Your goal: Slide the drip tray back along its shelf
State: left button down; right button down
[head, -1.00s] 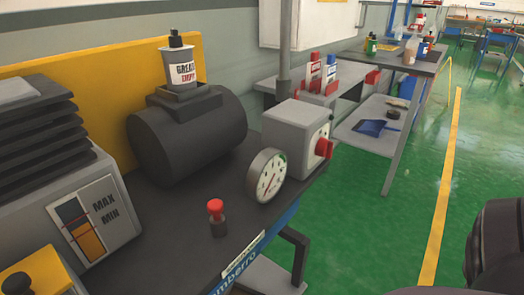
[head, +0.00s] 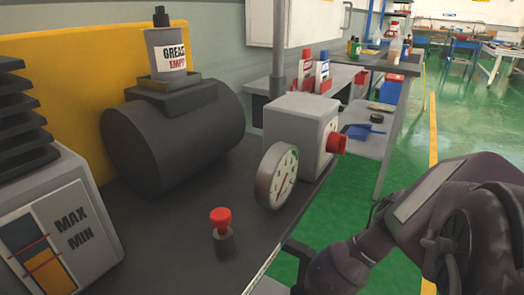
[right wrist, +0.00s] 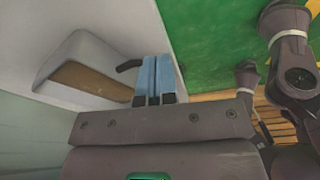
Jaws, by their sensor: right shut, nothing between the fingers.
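I cannot pick out the drip tray for certain. A flat blue pan-like thing (head: 364,131) lies on the lower shelf (head: 362,149) of the grey table at the right of the head view. A small dark round thing (head: 377,118) sits beside it. My right arm shows at the lower right of the head view, but its gripper does not. In the right wrist view my right gripper (right wrist: 153,77) has its blue fingers together, with nothing between them. My left gripper is in neither view.
A dark bench holds a drum with a grease bottle (head: 168,45), a round gauge (head: 277,175), a grey box with a red knob (head: 337,143) and a red button (head: 221,217). Bottles stand on the table's top (head: 398,65). Green floor (head: 408,140) is open to the right.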

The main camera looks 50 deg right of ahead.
jog(key=shift+w+d+f, duration=0.1)
jog(key=shift+w+d, duration=0.2)
jog(key=shift+d, duration=0.35)
jog(key=shift+w+d, duration=0.25)
jog(key=shift+d, duration=0.35)
jog(key=shift+w+a, duration=0.1)
jog(key=shift+a, duration=0.1)
jog(key=a, duration=0.4)
jog(key=a+p, duration=0.1)
jog(key=a, duration=0.3)
jog(key=a+p, duration=0.1)
jog(key=a, duration=0.2)
jog(key=shift+w+a, duration=0.3)
jog(key=shift+a, duration=0.1)
jog(key=shift+s+d+f+b, duration=0.25)
jog(key=shift+f+b, duration=0.1)
jog(key=shift+f, duration=0.25)
jog(key=shift+a+f, duration=0.1)
jog(key=shift+f, duration=0.1)
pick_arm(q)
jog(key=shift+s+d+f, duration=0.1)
pick_arm(e)
jog(key=shift+w, duration=0.1)
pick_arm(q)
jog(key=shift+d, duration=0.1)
